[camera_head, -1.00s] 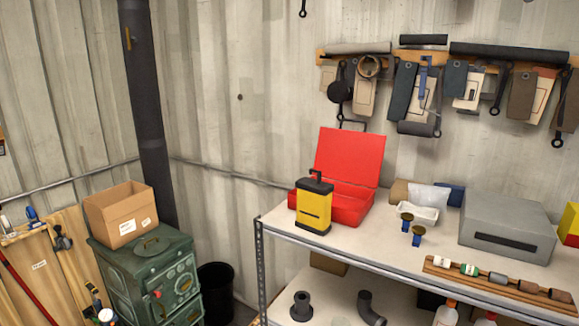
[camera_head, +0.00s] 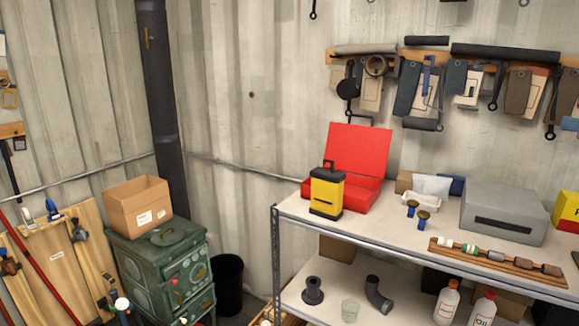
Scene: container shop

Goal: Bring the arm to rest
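Neither of my arms nor grippers shows in the head view, so I cannot see whether they are open or shut or where they are. The view holds the shop corner. A metal shelf bench (camera_head: 400,230) stands at the right with an open red case (camera_head: 357,160) on it. A yellow and black canister (camera_head: 326,192) stands upright in front of the case.
A green stove (camera_head: 160,262) bears an open cardboard box (camera_head: 138,205). A black bin (camera_head: 228,284) stands between stove and bench. Tools hang on the wall above.

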